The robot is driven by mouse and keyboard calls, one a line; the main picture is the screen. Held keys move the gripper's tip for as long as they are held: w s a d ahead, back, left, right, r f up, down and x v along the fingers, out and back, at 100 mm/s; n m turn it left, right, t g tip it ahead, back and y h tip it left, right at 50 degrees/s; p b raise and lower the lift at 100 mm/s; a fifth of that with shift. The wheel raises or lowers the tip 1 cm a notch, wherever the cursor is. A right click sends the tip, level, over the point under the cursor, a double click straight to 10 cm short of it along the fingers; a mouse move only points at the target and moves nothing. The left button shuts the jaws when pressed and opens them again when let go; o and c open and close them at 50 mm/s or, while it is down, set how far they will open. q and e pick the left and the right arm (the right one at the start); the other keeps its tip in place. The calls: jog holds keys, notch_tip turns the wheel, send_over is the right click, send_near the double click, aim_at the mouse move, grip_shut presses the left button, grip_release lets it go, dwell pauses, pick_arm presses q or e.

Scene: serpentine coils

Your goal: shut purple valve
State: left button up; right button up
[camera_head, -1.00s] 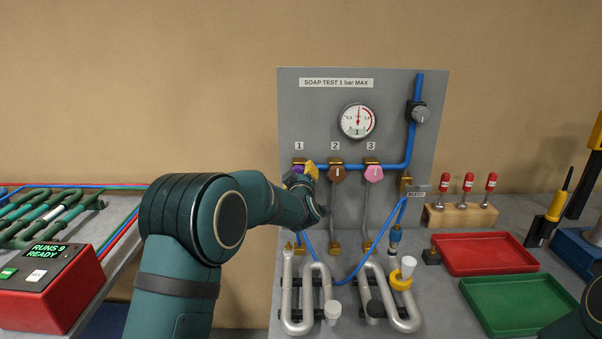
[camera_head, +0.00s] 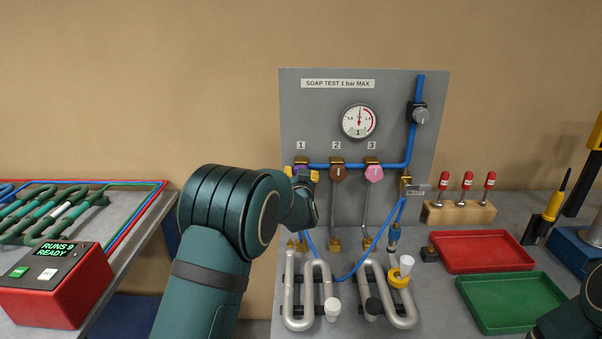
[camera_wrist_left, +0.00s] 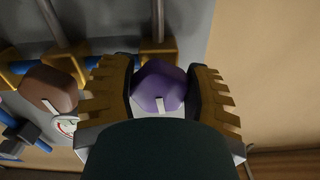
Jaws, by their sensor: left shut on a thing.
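The purple valve knob (camera_wrist_left: 158,88) shows in the left wrist view between the two yellow-padded fingers of my left gripper (camera_wrist_left: 161,92). A white mark on the knob's face points down toward the palm in that view. The fingers are shut on the knob, one on each side. In the head view my left gripper (camera_head: 301,175) is at valve 1 on the grey panel (camera_head: 390,90), and the purple knob is largely hidden behind it. My right gripper is not in view; only a dark part of my right arm shows at the lower right.
The brown knob (camera_head: 337,174) of valve 2 and the pink knob (camera_head: 374,174) of valve 3 are close to the right. A gauge (camera_head: 359,121) is above. Metal serpentine coils (camera_head: 311,290) stand below. A red tray (camera_head: 482,252) and green tray (camera_head: 513,303) are at the right.

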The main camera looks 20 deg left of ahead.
pick_arm(q)
jog(key=shift+m, duration=0.6)
jog(key=o, duration=1.2)
jog(key=v, duration=1.2)
